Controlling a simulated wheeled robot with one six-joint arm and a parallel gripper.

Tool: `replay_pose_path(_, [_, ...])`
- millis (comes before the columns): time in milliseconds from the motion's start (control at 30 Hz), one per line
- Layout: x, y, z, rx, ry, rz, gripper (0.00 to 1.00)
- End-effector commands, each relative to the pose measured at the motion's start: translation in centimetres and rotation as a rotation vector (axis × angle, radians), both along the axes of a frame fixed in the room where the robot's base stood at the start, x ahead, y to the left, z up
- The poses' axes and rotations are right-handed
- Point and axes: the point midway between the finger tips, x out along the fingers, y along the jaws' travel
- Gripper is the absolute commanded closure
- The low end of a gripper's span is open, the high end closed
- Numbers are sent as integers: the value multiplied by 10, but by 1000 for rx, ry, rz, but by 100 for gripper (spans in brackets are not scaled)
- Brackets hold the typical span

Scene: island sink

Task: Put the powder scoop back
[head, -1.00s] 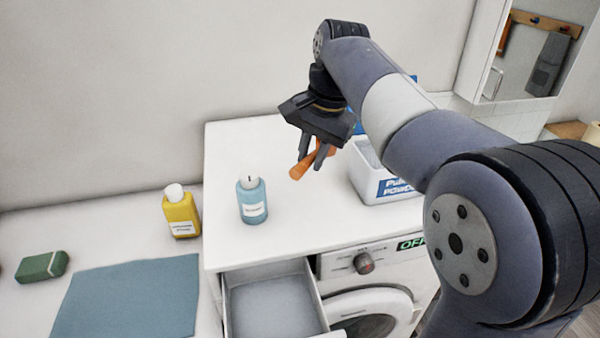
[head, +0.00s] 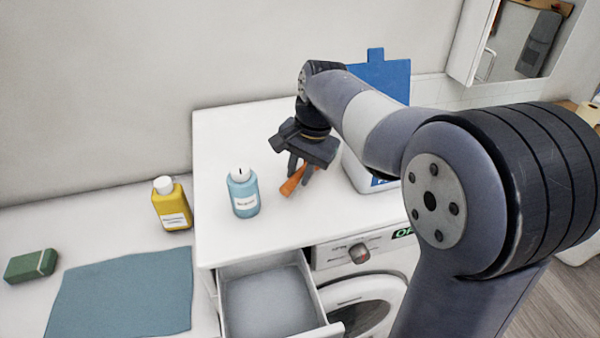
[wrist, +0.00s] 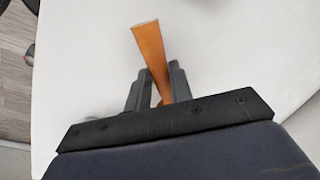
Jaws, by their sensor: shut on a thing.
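The orange powder scoop (head: 291,184) is held in my gripper (head: 300,176) above or close to the white top of the washing machine. In the wrist view the orange scoop (wrist: 150,48) sticks out from between the two fingers of my gripper (wrist: 158,85). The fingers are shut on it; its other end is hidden. The white powder box (head: 352,172) stands just right of my gripper, partly hidden by my arm, with its blue lid (head: 385,75) raised behind. I cannot tell whether the scoop touches the top.
A light blue bottle (head: 243,193) stands left of my gripper. The top behind the blue bottle is clear.

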Motion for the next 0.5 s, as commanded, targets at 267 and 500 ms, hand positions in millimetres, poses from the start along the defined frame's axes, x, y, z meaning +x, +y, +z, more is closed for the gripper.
replay_pose_path(267, [0, 0, -12, 0, -1, 0, 100])
replay_pose_path(500, [0, 0, -15, 0, -1, 0, 77])
